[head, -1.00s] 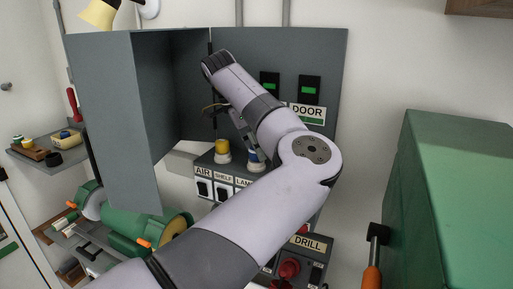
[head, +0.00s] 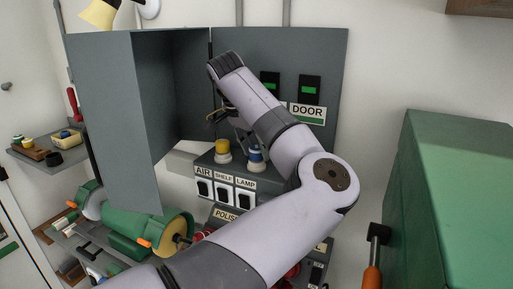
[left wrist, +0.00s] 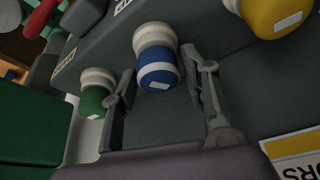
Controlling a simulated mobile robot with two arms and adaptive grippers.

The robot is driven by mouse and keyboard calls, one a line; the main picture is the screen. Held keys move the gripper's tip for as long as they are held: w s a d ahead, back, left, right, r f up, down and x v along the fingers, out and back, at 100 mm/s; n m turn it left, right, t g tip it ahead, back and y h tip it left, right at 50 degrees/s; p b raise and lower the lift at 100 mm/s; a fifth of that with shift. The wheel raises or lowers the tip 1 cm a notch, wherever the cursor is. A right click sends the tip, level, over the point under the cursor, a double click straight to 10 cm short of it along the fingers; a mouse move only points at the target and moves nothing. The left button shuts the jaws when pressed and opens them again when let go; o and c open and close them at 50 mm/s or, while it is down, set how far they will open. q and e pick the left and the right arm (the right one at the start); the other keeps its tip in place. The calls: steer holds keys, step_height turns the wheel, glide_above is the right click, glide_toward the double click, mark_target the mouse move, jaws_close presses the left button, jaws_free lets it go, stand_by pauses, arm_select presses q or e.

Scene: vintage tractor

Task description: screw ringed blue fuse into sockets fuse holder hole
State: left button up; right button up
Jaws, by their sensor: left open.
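The blue fuse (head: 256,154) with a pale ring stands upright on a white base on the grey ledge of the panel. It also shows in the left wrist view (left wrist: 158,72), between and just beyond the fingertips. My left gripper (left wrist: 163,65) is open, one finger to each side of the blue fuse, with gaps visible on both sides. In the head view the left gripper (head: 246,140) is partly hidden by its own arm and is just above the blue fuse. The hole under the fuse is hidden. My right gripper is not in view.
A yellow fuse (head: 222,147) stands left of the blue one. A green fuse (left wrist: 93,98) shows in the left wrist view. Labelled switches (head: 222,190) line the ledge front. An open grey cabinet door (head: 115,110) stands left; a green cabinet (head: 455,190) stands right.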

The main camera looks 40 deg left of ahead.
arm_select(q)
steer(key=n+y, duration=0.1)
steer(key=n, duration=0.2)
steer(key=shift+d, duration=0.1)
steer(key=n, duration=0.2)
steer(key=n+y, duration=0.1)
steer(key=n, duration=0.1)
steer(key=shift+g+y, duration=0.3)
steer(key=shift+c, duration=0.3)
